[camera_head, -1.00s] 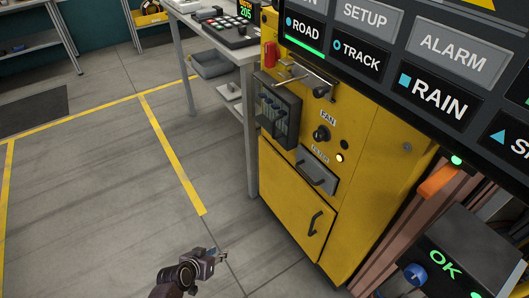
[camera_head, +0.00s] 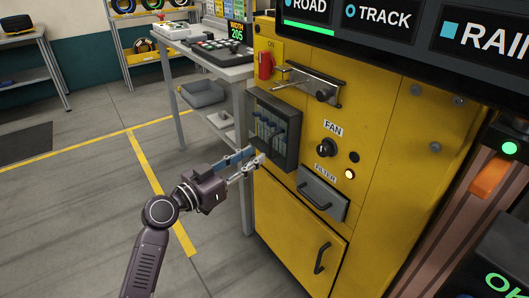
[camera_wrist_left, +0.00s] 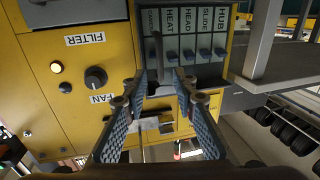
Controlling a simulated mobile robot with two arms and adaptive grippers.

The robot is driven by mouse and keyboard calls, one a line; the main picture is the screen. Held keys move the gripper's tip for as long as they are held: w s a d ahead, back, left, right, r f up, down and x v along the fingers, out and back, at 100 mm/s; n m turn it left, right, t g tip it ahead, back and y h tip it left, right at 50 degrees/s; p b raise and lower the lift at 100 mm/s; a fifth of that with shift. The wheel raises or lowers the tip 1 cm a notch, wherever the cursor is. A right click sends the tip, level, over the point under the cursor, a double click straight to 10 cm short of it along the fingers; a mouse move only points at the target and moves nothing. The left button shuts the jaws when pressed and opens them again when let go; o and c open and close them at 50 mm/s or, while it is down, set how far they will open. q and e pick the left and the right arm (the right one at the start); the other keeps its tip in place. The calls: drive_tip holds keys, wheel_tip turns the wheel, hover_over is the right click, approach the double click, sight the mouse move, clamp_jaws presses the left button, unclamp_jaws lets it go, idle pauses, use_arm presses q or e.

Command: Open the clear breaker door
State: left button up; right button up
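The clear breaker door (camera_head: 276,130) is a smoky see-through cover on the front of the yellow cabinet. It looks shut, with a row of blue-tipped breaker switches behind it. In the left wrist view the breaker panel (camera_wrist_left: 190,32) appears upside down, with labels such as HEAT, HEAD, SLIDE and HUB. My left gripper (camera_head: 250,163) is just in front and to the lower left of the door. Contact with the door cannot be told. My right gripper is not in view.
The yellow cabinet (camera_head: 385,140) also carries a red switch (camera_head: 265,66), a lever latch (camera_head: 315,88), a FAN knob (camera_head: 326,147) and a FILTER drawer (camera_head: 322,195). A grey workbench (camera_head: 235,73) stands close on the left. The floor at left is open.

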use_arm(q)
drive_tip(key=x, duration=0.5)
drive_tip(key=shift+w+d, duration=0.25)
drive_tip(key=shift+c, duration=0.3)
clamp_jaws()
